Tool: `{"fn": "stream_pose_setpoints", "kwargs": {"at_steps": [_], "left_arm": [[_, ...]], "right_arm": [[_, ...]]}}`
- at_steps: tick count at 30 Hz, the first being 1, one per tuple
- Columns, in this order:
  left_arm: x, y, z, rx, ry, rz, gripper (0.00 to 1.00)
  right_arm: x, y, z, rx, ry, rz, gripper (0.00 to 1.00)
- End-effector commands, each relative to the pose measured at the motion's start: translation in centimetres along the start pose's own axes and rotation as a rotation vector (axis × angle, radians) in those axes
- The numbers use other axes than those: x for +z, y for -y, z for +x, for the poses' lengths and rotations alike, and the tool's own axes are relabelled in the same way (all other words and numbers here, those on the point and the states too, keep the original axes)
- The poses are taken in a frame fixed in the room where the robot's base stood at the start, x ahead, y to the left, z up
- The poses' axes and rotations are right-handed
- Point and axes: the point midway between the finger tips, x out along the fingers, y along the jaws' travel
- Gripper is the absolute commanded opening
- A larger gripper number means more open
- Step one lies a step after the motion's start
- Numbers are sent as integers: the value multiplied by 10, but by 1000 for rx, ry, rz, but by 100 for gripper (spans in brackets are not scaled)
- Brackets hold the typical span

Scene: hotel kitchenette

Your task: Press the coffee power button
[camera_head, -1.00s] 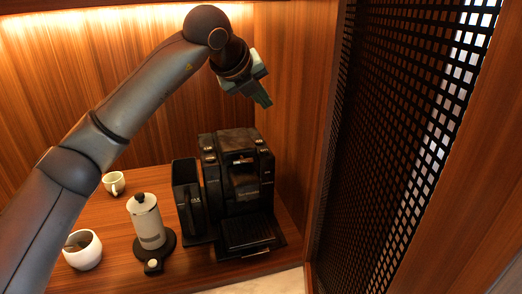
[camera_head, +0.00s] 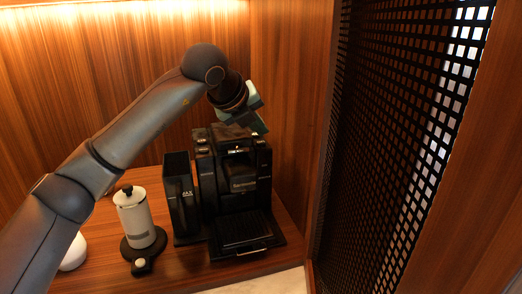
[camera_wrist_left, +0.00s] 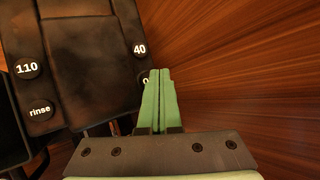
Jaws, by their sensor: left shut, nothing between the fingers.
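The black coffee machine (camera_head: 240,185) stands on the wooden counter. In the left wrist view its dark top (camera_wrist_left: 88,65) carries round buttons: "110" (camera_wrist_left: 27,68), "rinse" (camera_wrist_left: 40,110) and "40" (camera_wrist_left: 140,49). Another button (camera_wrist_left: 144,79) below "40" is partly hidden by my fingers, so its label is unclear. My left gripper (camera_head: 263,130) is shut and empty at the machine's top right edge. Its green fingertips (camera_wrist_left: 159,75) appear right beside the partly hidden button. I cannot tell whether they touch it. My right gripper is out of view.
A black container (camera_head: 181,200) stands left of the machine. A white canister (camera_head: 134,218) on a dark base is further left, with a white cup (camera_head: 73,254) partly behind my arm. A wooden wall and dark lattice panel (camera_head: 400,150) stand to the right.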

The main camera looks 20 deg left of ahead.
Motion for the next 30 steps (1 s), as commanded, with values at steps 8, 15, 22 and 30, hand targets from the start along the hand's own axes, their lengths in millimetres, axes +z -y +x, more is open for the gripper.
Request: {"fn": "stream_pose_setpoints", "kwargs": {"at_steps": [8,15,22,30], "left_arm": [[0,0,0,0,0,0,0],[0,0,0,-1,0,0,0],[0,0,0,-1,0,0,0],[0,0,0,-1,0,0,0]], "right_arm": [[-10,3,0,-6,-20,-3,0],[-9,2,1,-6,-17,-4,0],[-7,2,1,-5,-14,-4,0],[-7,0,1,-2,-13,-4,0]]}}
